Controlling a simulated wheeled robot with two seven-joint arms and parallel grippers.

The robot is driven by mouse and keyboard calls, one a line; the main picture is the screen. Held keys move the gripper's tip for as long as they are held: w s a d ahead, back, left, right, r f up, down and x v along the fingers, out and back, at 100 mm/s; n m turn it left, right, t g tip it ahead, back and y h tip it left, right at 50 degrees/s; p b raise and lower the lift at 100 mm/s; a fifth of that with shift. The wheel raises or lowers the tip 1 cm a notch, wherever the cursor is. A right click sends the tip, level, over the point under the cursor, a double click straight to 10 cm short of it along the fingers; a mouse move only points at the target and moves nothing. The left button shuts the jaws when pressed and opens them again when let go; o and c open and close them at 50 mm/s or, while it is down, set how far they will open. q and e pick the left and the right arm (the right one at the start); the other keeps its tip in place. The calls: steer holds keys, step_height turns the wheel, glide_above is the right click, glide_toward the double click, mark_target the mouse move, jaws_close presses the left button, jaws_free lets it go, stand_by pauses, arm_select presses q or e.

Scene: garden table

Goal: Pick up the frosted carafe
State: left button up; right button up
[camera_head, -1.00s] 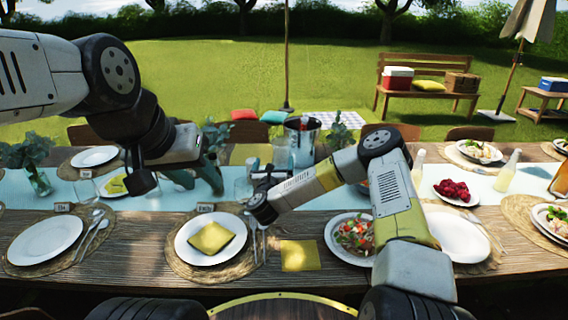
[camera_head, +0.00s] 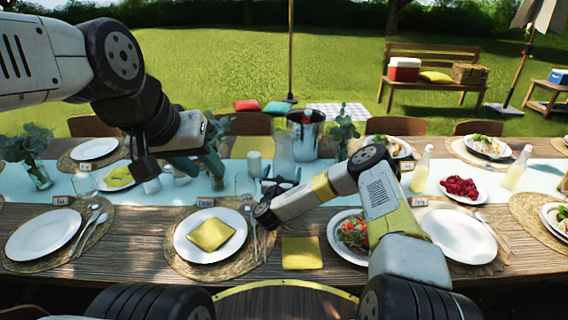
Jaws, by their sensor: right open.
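The frosted carafe (camera_head: 284,152) appears as a pale, translucent vessel on the blue runner, just left of the metal bucket. My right gripper (camera_head: 279,184) is open, dark and small in the picture, in front of and below the carafe in the head view. It looks empty, and I cannot tell its exact distance from the carafe. My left gripper (camera_head: 147,172) hangs over the left part of the table, far from the carafe. Its fingers are dark and unclear, so its opening cannot be told.
The metal bucket (camera_head: 304,137) stands close to the carafe's right. Small glasses (camera_head: 245,184) stand left of my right gripper. Greenery (camera_head: 344,130) rises right of the bucket.

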steer(key=shift+w+d, duration=0.25)
steer(key=shift+w, duration=0.95)
steer(key=shift+w+d, duration=0.25)
steer(key=shift+w, duration=0.9)
steer(key=c, duration=2)
steer(key=shift+r, duration=0.15)
steer(key=shift+c, duration=0.2)
